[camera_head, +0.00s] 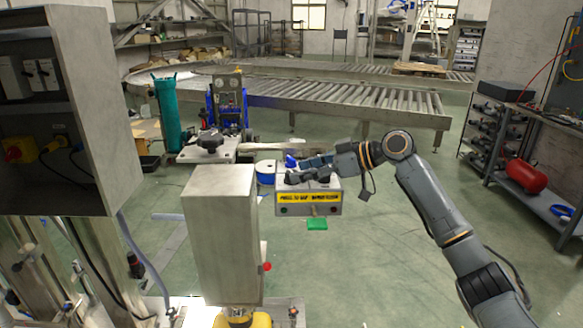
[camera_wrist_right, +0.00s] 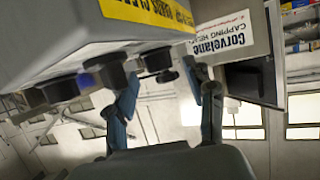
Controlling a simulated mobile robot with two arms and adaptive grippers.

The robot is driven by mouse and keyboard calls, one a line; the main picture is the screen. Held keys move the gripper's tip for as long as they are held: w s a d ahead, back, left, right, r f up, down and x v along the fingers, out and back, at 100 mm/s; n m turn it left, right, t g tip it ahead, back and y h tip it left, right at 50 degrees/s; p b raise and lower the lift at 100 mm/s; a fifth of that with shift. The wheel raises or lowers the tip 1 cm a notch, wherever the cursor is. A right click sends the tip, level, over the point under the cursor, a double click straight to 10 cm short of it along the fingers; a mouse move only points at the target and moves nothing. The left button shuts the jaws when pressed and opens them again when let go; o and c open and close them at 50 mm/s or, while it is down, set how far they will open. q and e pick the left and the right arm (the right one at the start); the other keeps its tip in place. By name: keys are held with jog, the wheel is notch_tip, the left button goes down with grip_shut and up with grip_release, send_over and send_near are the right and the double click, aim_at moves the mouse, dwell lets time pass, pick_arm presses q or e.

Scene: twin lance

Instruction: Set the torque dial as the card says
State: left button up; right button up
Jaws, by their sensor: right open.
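A grey box-shaped head (camera_head: 309,209) with a yellow label stands near the middle of the head view. My right gripper (camera_head: 312,165) is above and behind its label. In the right wrist view the gripper (camera_wrist_right: 168,78) is open, with fingers apart. A dark round knob (camera_wrist_right: 158,62) on the grey housing (camera_wrist_right: 70,35) shows between and beyond the fingertips; I cannot tell whether they touch it. Several other dark knobs and a bluish one (camera_wrist_right: 88,80) sit beside it. I cannot tell which is the torque dial. No setting card is readable. My left gripper is not in view.
A grey upright box (camera_head: 222,235) stands in front, with a red button (camera_head: 267,267). A tall cabinet (camera_head: 95,110) fills the left. Roller conveyors (camera_head: 330,95) run behind.

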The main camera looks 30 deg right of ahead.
aim_at(292, 172)
jog(key=shift+p+x, duration=0.3)
jog(key=shift+x, duration=0.85)
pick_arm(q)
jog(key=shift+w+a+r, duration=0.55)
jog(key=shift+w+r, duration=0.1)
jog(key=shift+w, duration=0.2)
pick_arm(e)
jog(key=shift+w+a+f, duration=0.25)
jog(key=shift+w+a, duration=0.15)
jog(key=shift+w, duration=0.05)
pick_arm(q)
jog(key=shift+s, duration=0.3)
pick_arm(e)
grip_shut()
